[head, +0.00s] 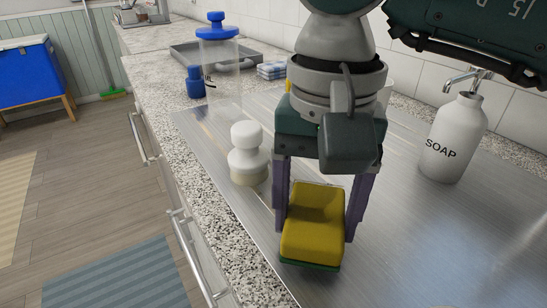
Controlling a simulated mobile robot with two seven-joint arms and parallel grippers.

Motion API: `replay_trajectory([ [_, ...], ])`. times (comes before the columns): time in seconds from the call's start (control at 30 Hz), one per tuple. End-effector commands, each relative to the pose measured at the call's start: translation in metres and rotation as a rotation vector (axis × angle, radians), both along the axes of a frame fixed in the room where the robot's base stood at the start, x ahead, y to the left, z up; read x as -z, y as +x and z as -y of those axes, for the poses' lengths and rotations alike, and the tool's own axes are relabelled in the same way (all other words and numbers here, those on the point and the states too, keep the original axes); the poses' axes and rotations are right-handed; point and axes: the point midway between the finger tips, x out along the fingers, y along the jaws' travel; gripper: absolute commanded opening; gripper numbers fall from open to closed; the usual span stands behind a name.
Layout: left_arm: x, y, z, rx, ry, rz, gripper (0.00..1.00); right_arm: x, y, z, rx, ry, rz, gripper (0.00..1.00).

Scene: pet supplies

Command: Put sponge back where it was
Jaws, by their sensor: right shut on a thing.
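The yellow sponge with a green underside (314,222) is in the lower middle of the head view, over the steel counter surface (400,260). My right gripper (318,225) comes down from the top and is shut on the sponge, one purple finger on each side. I cannot tell whether the sponge's underside touches the steel. My left gripper is not in view.
A white knobbed object (247,152) stands just left of the gripper. A white soap bottle (454,138) stands at the right. A clear container with a blue lid (219,62), a small blue item (195,82) and a grey tray (185,53) are farther back. The front steel is clear.

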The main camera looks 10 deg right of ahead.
Motion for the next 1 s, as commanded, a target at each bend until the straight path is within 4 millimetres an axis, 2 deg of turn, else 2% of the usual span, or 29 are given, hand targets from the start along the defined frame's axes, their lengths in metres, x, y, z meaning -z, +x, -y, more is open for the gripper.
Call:
replay_trajectory([
  [0.1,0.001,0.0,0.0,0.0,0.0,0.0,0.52,0.015,-0.001,0.0,0.0,0.0,-0.002,0.22],
  [0.47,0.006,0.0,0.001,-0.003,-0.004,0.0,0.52,0.02,0.0,0.0,-0.001,0.0,0.001,0.22],
  [0.5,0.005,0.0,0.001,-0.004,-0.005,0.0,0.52,0.019,0.0,0.0,-0.001,0.0,0.001,0.76],
  [0.73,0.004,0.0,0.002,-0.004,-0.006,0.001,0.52,0.018,0.0,0.0,0.0,0.0,0.001,1.0],
  [1.0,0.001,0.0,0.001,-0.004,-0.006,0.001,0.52,0.015,0.0,0.0,0.0,0.0,0.0,1.0],
])
